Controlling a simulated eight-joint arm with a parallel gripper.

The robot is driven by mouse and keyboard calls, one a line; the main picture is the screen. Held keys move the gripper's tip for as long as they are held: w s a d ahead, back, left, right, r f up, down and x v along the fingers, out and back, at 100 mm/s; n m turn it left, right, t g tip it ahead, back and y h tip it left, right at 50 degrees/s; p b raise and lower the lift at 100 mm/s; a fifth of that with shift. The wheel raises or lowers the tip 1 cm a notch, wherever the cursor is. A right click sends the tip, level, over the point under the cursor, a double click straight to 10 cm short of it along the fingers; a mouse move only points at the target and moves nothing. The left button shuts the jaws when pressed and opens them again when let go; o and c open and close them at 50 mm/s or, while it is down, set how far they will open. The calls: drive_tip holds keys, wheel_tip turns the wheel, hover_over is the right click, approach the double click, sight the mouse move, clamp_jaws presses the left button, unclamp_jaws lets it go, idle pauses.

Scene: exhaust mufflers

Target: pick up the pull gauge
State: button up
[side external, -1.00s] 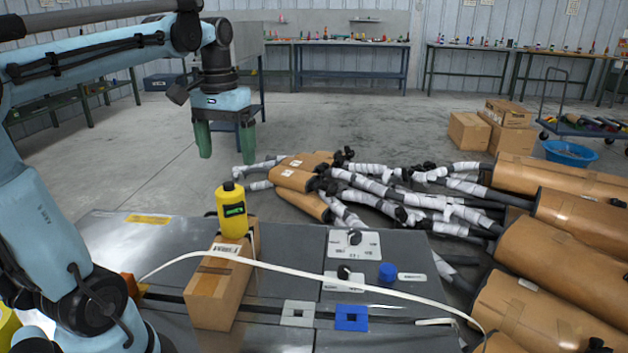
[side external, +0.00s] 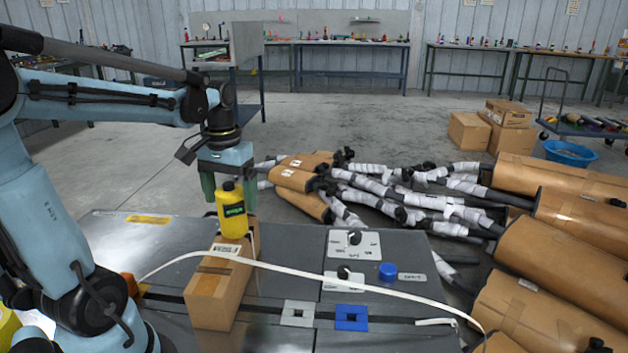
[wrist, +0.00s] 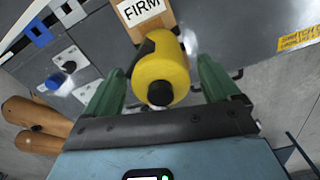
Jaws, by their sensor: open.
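The pull gauge (side external: 232,215) is a yellow body with a black cap and a green display, standing upright on the cardboard box (side external: 212,300). In the wrist view the gauge (wrist: 163,68) is seen from above, with its black cap towards me. My gripper (side external: 228,188) is open, with its green fingers pointing down at the height of the gauge's top. In the wrist view my gripper (wrist: 161,75) has one finger on each side of the gauge, with gaps visible on both sides. I cannot tell whether the fingers are beyond or level with the gauge in depth.
The box stands on a grey metal bench (side external: 275,245). A white cable (side external: 300,266) runs across it. Switch plates (side external: 354,243), a blue knob (side external: 387,271) and a blue square piece (side external: 351,317) lie to the right. Wrapped mufflers (side external: 540,210) lie on the floor behind.

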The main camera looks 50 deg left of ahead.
drive_tip(key=shift+f, duration=1.25)
drive_tip(key=c, duration=1.3)
drive_tip(key=shift+r, duration=0.1)
